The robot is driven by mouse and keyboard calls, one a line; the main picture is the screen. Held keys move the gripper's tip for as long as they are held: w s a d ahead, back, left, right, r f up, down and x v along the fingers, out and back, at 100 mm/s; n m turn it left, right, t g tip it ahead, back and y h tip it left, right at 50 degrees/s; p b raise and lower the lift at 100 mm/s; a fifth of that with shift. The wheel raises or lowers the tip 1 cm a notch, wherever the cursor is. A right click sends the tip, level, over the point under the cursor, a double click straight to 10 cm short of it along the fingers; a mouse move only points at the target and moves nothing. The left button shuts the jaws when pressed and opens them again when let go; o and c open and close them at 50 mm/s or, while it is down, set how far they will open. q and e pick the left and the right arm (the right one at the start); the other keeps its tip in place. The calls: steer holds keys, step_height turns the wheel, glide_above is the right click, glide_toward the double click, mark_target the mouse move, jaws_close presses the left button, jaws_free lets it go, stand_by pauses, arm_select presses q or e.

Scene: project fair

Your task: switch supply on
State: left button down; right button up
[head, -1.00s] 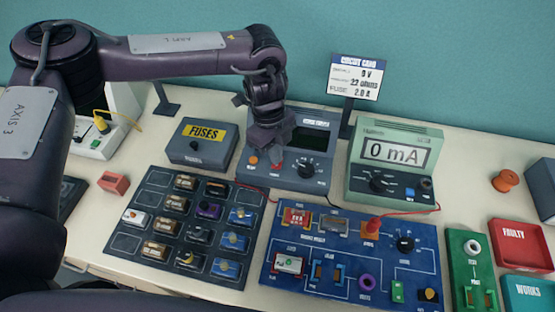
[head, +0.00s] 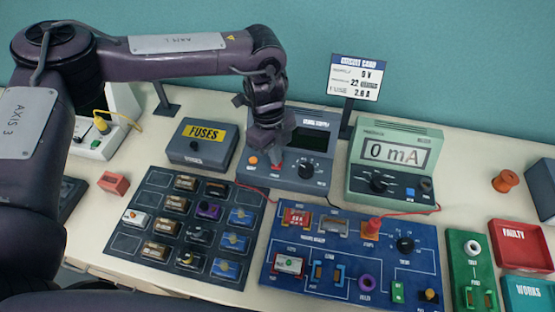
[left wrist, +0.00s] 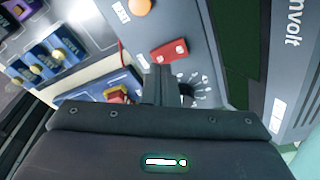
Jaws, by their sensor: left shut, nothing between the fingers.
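The supply (head: 318,140) is a dark grey-blue unit at the back middle of the table. Its front carries an orange round button (head: 253,160), a dark knob (head: 306,171) and a red rocker switch, which shows in the left wrist view (left wrist: 169,51). My left gripper (head: 275,152) points down over the supply's front and is shut and empty. In the left wrist view its fingertips (left wrist: 157,70) are close to the red switch's edge; I cannot tell whether they touch. The supply's dark screen is partly hidden behind my gripper. My right gripper is not in view.
A green meter (head: 395,165) reading 0 mA stands right of the supply. A fuses box (head: 203,145) is to its left. A circuit card sign (head: 355,77) stands behind.

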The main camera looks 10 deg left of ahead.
arm_select(q)
steer(key=shift+f+b, duration=0.5)
steer(key=shift+f, duration=0.35)
stand_by(0.9)
steer(key=shift+r, duration=0.1)
steer(key=shift+r+p, duration=2.85)
steer(key=shift+r, duration=0.6)
